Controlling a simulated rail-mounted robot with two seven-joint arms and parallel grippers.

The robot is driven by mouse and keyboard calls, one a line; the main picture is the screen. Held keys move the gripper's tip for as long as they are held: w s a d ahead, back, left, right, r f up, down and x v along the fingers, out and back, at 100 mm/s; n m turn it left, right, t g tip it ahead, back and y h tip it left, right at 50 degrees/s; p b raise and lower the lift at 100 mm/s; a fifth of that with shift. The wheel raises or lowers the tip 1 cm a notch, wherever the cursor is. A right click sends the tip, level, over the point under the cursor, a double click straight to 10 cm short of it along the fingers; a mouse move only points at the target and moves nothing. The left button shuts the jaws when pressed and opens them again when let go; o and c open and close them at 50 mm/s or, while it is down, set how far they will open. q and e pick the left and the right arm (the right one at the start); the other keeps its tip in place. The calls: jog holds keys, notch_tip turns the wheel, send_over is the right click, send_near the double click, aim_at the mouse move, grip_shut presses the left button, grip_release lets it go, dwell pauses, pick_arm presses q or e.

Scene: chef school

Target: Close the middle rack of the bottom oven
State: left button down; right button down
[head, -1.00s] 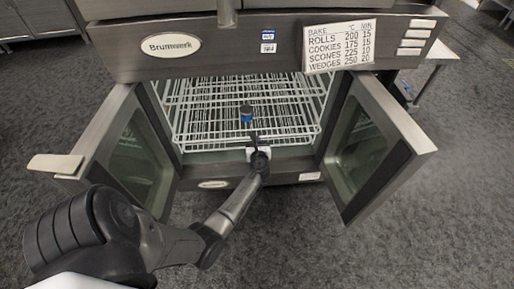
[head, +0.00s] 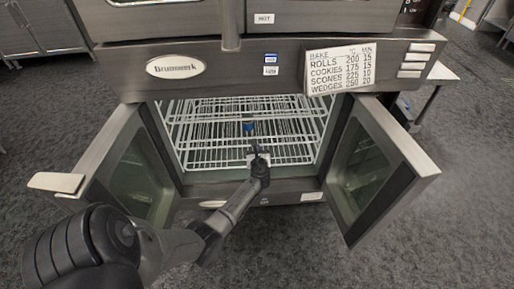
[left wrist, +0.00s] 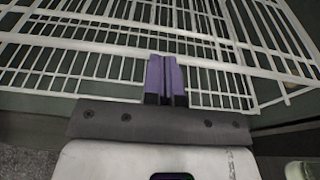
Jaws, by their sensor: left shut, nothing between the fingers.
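The bottom oven (head: 170,203) stands open in the head view, with white wire racks inside. An upper rack (head: 190,121) lies over a lower-lying one (head: 205,166), whose front bar is near the opening. I cannot tell for certain which is the middle rack. My left gripper (head: 253,150) reaches into the opening, at the racks' front near the centre. In the left wrist view its purple fingers (left wrist: 167,80) are shut and empty, overlapping the rack wires (left wrist: 110,62); contact is unclear. A small blue piece (head: 248,127) shows ahead of it, possibly a fingertip. My right gripper is out of view.
The left door (head: 128,165) and right door (head: 378,170) stand wide open on either side of the opening. The upper front panel with its baking chart (head: 340,70) overhangs it. Grey floor (head: 465,205) is clear to the right.

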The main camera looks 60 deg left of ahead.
pick_arm(q)
jog(key=p+v, duration=0.5)
jog(key=v, duration=0.8)
jog(key=shift+d+p, duration=0.15)
jog(key=shift+p, duration=0.2)
